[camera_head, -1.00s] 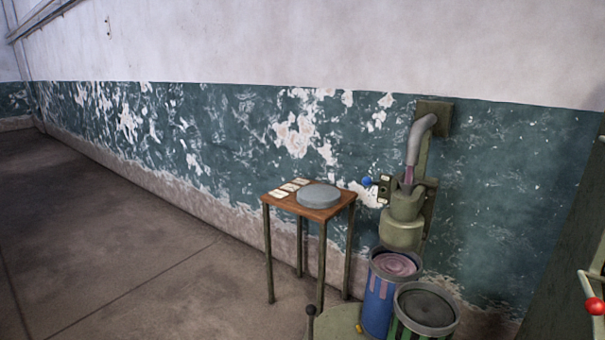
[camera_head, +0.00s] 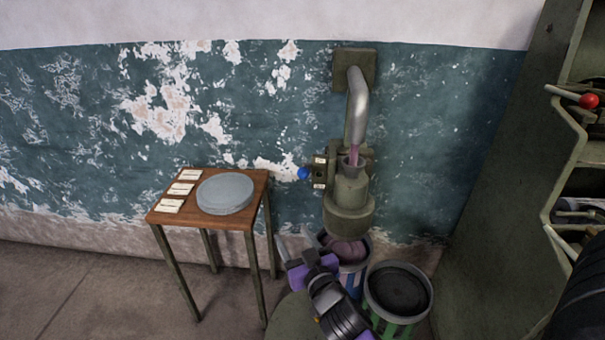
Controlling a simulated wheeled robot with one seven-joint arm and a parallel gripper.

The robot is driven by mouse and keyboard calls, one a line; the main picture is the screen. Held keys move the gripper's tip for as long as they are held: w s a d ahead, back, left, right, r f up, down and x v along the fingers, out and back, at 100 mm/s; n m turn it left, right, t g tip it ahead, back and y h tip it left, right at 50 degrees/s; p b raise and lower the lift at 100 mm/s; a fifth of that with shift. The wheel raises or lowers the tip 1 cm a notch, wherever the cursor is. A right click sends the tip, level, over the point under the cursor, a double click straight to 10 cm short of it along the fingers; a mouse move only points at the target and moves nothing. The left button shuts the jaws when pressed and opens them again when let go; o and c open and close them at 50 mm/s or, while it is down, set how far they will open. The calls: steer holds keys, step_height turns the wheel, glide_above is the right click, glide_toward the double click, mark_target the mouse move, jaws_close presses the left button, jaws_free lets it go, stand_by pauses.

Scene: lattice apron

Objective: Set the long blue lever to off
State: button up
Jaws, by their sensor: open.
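A lever with a blue knob (camera_head: 303,173) sticks out to the left from the side of a green dispenser (camera_head: 349,205) on the wall. Its knob sits beside two small pale plates (camera_head: 319,172), one above the other, whose writing is too small to read. The lever's shaft is mostly hidden, so I cannot tell its length. My gripper (camera_head: 296,249) is open and empty, below the blue knob and left of the buckets. It is apart from the lever and covers part of the blue bucket.
A wooden table (camera_head: 254,182) with a grey round lid (camera_head: 225,194) and three cards stands left. A blue bucket (camera_head: 352,281) holds pinkish liquid under the dispenser; a green-striped bucket (camera_head: 398,300) stands right. A pipe (camera_head: 357,105) pours pinkish fluid. A cabinet (camera_head: 500,170) with a red-knobbed handle (camera_head: 590,101) stands right.

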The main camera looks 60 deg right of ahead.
mark_target(305, 177)
steer(key=d+r+m+h, duration=0.1)
steer(key=d+r, duration=0.1)
steer(key=d, duration=0.2)
steer(key=w+d+r+m+g+h, duration=0.1)
steer(key=d+r, duration=0.1)
steer(key=d, duration=0.2)
steer(key=w+d+r+m+g+h+p, duration=0.1)
steer(key=d+r, duration=0.1)
steer(key=d, duration=0.2)
steer(key=shift+d+r, duration=0.1)
steer(key=shift+r, duration=0.3)
steer(key=p+x, duration=0.2)
steer(key=x, duration=0.5)
steer(key=shift+d, duration=0.25)
jaws_close()
